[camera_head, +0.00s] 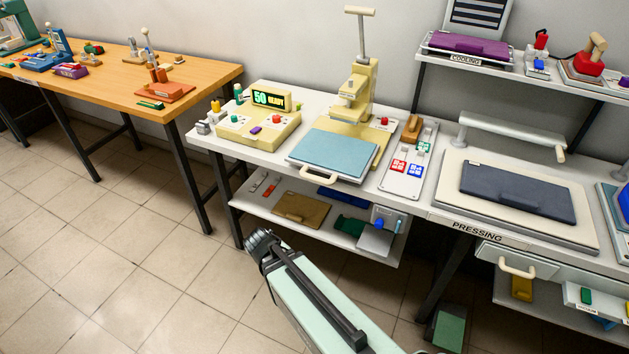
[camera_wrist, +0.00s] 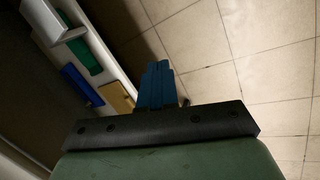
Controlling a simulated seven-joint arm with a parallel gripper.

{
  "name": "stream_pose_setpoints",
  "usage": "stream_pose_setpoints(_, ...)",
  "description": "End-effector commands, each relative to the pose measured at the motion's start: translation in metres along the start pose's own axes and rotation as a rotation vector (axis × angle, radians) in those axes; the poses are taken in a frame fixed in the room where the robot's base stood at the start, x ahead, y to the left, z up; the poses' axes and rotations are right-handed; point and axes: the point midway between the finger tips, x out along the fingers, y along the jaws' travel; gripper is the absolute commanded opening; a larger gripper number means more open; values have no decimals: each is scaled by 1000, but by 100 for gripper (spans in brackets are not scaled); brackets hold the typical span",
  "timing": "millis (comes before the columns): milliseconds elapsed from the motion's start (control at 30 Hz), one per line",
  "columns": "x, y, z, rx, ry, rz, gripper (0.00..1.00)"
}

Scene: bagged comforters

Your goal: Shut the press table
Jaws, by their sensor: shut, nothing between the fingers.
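A cream press (camera_head: 360,85) with a tall T-shaped lever stands on the white bench. Its press table, a flat slide with a light blue pad (camera_head: 340,150), sticks out in front of the press column. A cream handle (camera_head: 318,174) sits at its front left, by the bench's front edge. My gripper (camera_head: 262,243) is below and left of that handle, over the floor and apart from everything. In the wrist view, its blue fingers (camera_wrist: 157,85) are together and empty. The press table cannot be made out in the wrist view.
A lower shelf (camera_head: 320,218) holds a brown pad and several small items. A control box (camera_head: 258,122) reading 50 is left of the press; a switch panel (camera_head: 408,160) is right. The pressing station (camera_head: 520,190) is farther right. Open floor lies left of my gripper.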

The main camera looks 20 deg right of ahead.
Motion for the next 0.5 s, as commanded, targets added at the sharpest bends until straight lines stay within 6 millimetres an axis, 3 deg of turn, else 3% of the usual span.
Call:
stream_pose_setpoints(233, -73, 82, -40, -401, 29, 352, 0)
stream_pose_setpoints(400, -106, 126, -48, -740, -98, 563, 0)
stream_pose_setpoints(500, -117, 143, -48, -938, -208, 650, 0)
